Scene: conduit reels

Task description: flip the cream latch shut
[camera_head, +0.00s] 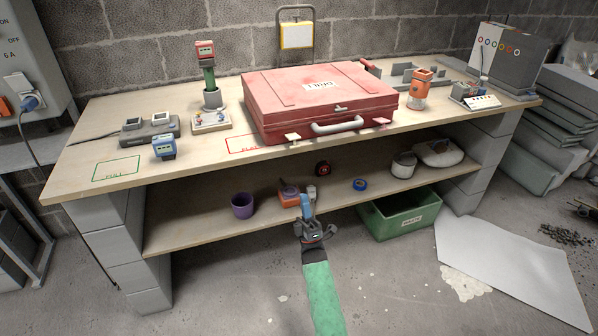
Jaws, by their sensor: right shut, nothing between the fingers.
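A red case (315,92) lies closed on the bench, with a white handle (337,125) on its front. A cream latch (292,137) sticks out at the front edge left of the handle. My right gripper (306,203) is shut and empty, in front of the bench and below the case front, well apart from the latches. My left gripper is not in view.
A green bin (400,219) stands below.

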